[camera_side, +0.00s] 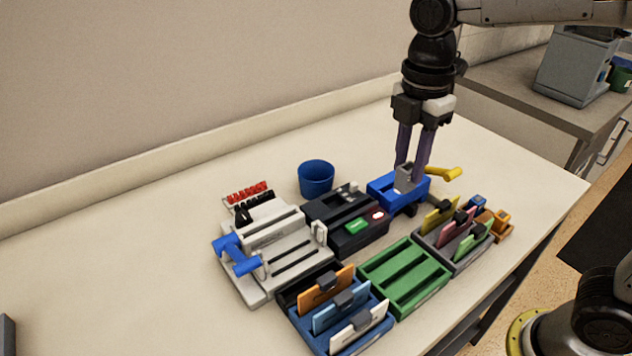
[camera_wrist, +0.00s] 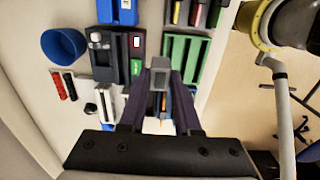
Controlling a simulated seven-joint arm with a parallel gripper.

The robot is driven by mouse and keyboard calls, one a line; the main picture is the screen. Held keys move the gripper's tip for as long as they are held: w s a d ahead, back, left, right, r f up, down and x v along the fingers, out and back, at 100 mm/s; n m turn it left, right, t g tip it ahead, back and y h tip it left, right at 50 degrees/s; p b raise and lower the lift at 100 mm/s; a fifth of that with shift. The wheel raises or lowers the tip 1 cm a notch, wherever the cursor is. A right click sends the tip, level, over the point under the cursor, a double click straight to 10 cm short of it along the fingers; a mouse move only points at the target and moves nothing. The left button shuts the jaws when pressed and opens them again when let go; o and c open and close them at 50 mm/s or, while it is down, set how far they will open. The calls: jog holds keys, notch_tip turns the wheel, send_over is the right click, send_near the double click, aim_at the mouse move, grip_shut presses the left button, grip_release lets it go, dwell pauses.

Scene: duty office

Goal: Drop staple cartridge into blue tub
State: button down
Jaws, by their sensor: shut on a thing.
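My gripper (camera_side: 409,165) is shut on a grey block, which I take to be the staple cartridge (camera_side: 408,178). The fingers point down, and in the side view the block overlaps the blue device with a yellow handle (camera_side: 384,190). I cannot tell how far above that device it is. In the wrist view the cartridge (camera_wrist: 160,76) sits between the fingertips (camera_wrist: 161,66). The blue tub (camera_side: 316,178) stands upright at the back of the table, left of my gripper. It also shows at the left of the wrist view (camera_wrist: 63,45).
A black device (camera_side: 352,228) with green and red buttons stands between the tub and the front trays. A white machine with a blue handle (camera_side: 270,248) is to the left. A green tray (camera_side: 405,277) and card holders (camera_side: 345,316) fill the front. The table left of these is clear.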

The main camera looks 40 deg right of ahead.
jog(key=shift+s, duration=0.1)
jog(key=w+a+r, duration=0.1)
jog(key=w+r, duration=0.2)
jog(key=w, duration=0.6)
jog(key=w+r, duration=0.2)
jog(key=w, duration=0.8)
jog(key=w+d+f, duration=0.1)
jog(key=w+f, duration=0.3)
jog(key=f, duration=0.7)
jog(key=c, duration=0.5)
grip_release()
jog(key=shift+c, duration=0.2)
